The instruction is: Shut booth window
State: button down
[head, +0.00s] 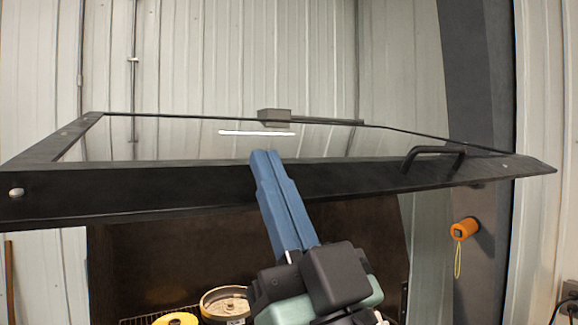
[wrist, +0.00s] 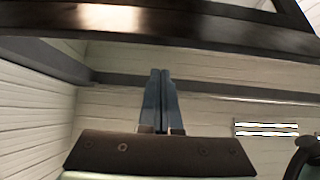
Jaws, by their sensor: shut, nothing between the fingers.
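The booth window (head: 130,190) is a black-framed glass pane, swung up and open, seen nearly edge-on across the head view. A black bar handle (head: 435,152) sits on the right part of its near rail. My gripper (head: 264,155) has blue fingers pressed together and empty. In the head view the fingers overlap the near rail, left of the handle; I cannot tell if they touch it. In the wrist view the shut fingers (wrist: 160,75) point toward a dark bar, with a wide dark frame piece (wrist: 150,22) across the top.
Below the window is a dark booth opening (head: 150,260) holding a round metal dish (head: 225,303) and a yellow disc (head: 175,319). An orange cylinder with a cord loop (head: 464,229) hangs on the dark post at right. A grey block (head: 274,117) shows at the window's far edge.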

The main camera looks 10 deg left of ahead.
jog(key=shift+w+a+f, duration=0.2)
jog(key=shift+w+f, duration=0.1)
jog(key=shift+f, duration=0.4)
jog(key=shift+w+a+f, duration=0.15)
jog(key=shift+w+f, duration=0.15)
jog(key=shift+f, duration=0.4)
